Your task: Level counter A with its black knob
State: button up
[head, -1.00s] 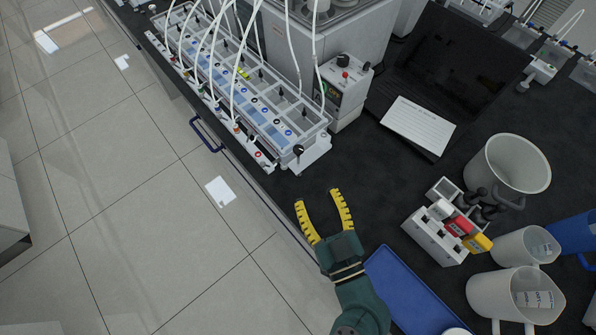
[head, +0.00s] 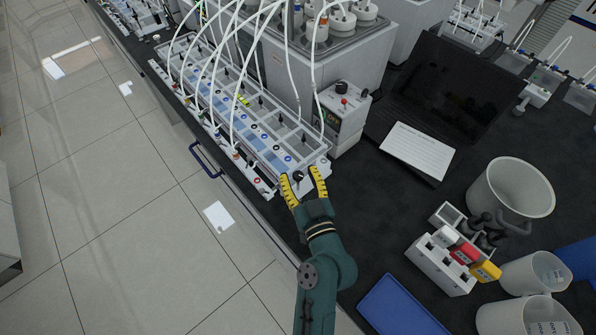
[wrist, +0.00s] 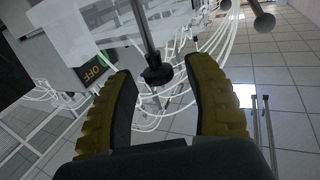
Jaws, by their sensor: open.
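The counter (head: 250,140) is a long white and clear trough unit with white tubes, at the bench's front edge in the head view. No letter A is readable on it. A black knob (head: 298,175) sits at its near end. My gripper (head: 304,176) is at that end with its yellow fingers open, one on each side of the knob. In the wrist view, a black knob (wrist: 157,74) on a grey stem shows between the open fingertips (wrist: 160,80), nearer the middle than either finger. I see no contact between finger and knob. The counter's level cannot be read.
A control box (head: 342,112) with a black dial stands right behind the counter; its display (wrist: 95,72) reads OFF. A laptop (head: 440,100), a white bucket (head: 512,190), a bottle rack (head: 440,262) and a blue tray (head: 400,308) are to the right. Tubes arch over the counter.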

jog(key=shift+w+a, duration=0.15)
jog(key=shift+w, duration=0.25)
grip_shut()
jog(key=shift+r, duration=0.1)
